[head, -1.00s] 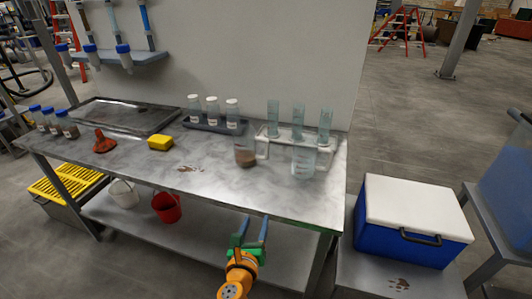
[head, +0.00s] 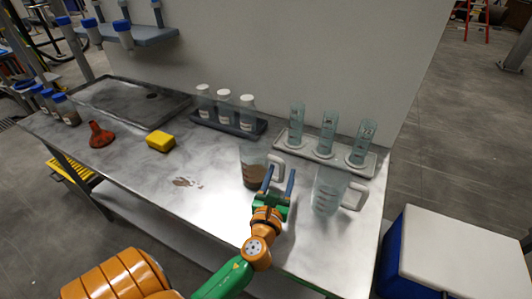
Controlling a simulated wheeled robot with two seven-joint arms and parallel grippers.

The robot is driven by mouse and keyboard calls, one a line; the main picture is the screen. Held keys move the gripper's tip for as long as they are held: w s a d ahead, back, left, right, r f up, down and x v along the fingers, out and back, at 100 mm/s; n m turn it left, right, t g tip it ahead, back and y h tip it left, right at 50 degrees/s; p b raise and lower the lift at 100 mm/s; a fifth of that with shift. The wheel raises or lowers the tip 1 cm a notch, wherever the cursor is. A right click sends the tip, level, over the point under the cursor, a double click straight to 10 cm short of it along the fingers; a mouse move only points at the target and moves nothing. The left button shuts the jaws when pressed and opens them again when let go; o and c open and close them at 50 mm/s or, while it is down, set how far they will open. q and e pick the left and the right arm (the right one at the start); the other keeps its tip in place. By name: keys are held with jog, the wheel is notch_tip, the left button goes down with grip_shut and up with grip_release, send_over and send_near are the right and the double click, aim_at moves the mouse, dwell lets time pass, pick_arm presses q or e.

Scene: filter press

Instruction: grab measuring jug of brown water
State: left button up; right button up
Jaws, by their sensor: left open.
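The measuring jug of brown water (head: 254,168) stands upright on the metal table, with brown liquid in its lower part and a white handle on its right side. My left gripper (head: 278,180) is open, its two blue fingers pointing away from me at the jug's right side near the handle. The fingers partly overlap the jug and handle in the picture; I cannot tell whether they touch. A second, clear measuring jug (head: 328,190) stands to the right of the gripper, its handle also on the right. My right gripper is not in view.
Behind the jugs, a tray (head: 293,148) holds three clear cylinders, and a dark rack (head: 230,127) holds three white-capped bottles. A blue cooler (head: 455,250) stands right of the metal table (head: 200,165).

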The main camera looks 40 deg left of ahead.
pick_arm(q)
jog(key=shift+w+a+r, duration=0.2)
jog(key=shift+w+r, duration=0.15)
jog(key=x, duration=0.3)
jog(key=shift+w+a+r, duration=0.1)
jog(key=shift+w+r, duration=0.1)
jog(key=shift+w, duration=0.1)
jog(key=shift+w+a+f, duration=0.2)
jog(key=shift+w+f, duration=0.05)
jog(key=shift+w, duration=0.15)
jog(key=shift+s+r, duration=0.15)
jog(key=c, duration=0.4)
grip_shut()
jog(key=shift+d, duration=0.1)
